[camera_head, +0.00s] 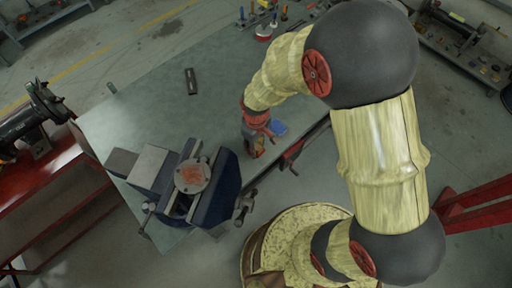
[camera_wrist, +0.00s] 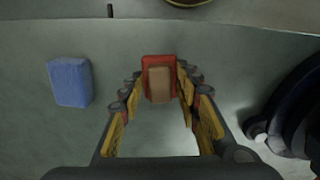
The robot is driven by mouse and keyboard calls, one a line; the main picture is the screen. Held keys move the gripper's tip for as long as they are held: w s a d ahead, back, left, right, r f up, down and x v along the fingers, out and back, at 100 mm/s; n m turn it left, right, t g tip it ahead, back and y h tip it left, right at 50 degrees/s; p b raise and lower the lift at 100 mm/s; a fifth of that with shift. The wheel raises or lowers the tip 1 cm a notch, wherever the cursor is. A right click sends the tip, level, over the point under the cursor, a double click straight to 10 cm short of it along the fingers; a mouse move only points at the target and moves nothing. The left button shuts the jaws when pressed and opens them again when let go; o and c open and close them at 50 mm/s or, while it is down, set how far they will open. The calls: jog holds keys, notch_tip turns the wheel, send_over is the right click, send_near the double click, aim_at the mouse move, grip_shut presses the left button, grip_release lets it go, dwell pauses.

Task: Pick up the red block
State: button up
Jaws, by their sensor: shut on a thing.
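The red block (camera_wrist: 160,60) is between the fingertips of my gripper (camera_wrist: 160,78) in the wrist view. A tan rectangular shape (camera_wrist: 160,86) covers much of its near side; I cannot tell whether this is a separate block or a face of the same one. The fingers are closed in on both sides of the red block. In the head view my gripper (camera_head: 255,148) is low near the workbench's right edge, and the red block cannot be told apart from the gripper there. Whether the block is clear of the bench is unclear.
A blue block (camera_wrist: 70,82) lies on the bench left of my gripper; it shows in the head view (camera_head: 278,129). A blue vise (camera_head: 215,195) stands close by. A dark flat bar (camera_head: 191,81) lies on the workbench (camera_head: 150,105), whose middle is mostly clear.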

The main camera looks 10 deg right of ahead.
jog(key=shift+c, duration=1.2)
jog(key=shift+r, duration=0.1)
notch_tip(320, 180, up, 10)
jog(key=p, duration=0.3)
jog(key=o, duration=0.7)
jog(key=shift+c, duration=0.2)
jog(key=c, duration=0.4)
jog(key=shift+c, duration=0.4)
jog(key=shift+w, duration=0.1)
